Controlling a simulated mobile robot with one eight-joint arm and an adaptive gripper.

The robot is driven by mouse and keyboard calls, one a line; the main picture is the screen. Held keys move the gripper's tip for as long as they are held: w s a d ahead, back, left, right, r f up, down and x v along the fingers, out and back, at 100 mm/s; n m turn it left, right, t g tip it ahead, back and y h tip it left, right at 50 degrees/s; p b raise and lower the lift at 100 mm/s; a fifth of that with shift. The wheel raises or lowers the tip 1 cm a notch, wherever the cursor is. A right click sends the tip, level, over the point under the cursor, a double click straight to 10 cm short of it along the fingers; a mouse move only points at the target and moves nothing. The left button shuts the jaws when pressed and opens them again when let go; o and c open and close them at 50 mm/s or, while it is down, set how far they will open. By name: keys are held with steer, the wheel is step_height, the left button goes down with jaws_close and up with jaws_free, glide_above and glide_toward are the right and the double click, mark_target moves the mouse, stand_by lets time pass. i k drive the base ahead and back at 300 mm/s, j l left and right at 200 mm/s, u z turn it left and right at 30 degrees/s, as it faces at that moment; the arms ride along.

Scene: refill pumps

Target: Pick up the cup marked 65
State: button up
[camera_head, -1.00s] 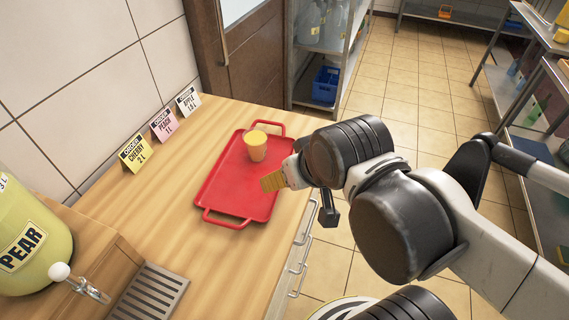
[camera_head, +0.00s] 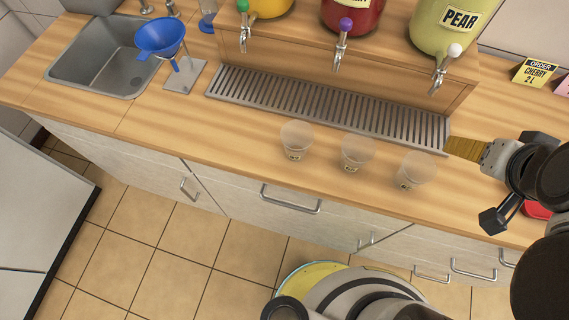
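Three clear, empty-looking cups stand upright in a row near the counter's front edge: a left cup (camera_head: 296,141), a middle cup (camera_head: 356,153) and a right cup (camera_head: 415,170). Each has a small yellowish label low on its front; the numbers are too small to read, so I cannot tell which is marked 65. My gripper (camera_head: 462,148) is at the right, above the counter, its yellow ribbed end pointing left, to the right of the right cup. It appears apart from the cups. The fingers are seen edge-on and their opening is hidden.
A slotted metal drip tray (camera_head: 330,108) lies behind the cups, under dispensers with taps, including the PEAR one (camera_head: 445,22). A blue funnel (camera_head: 160,37) on a stand and a sink (camera_head: 100,60) are at left. A red tray (camera_head: 537,210) shows partly behind my arm.

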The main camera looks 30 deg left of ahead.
mark_target(360, 145)
steer(key=k+j+u, duration=0.1)
steer(key=u, duration=0.75)
steer(key=k+j+z, duration=0.25)
steer(key=k+j, duration=0.15)
steer(key=k+j+z, duration=0.25)
steer(key=k, duration=0.2)
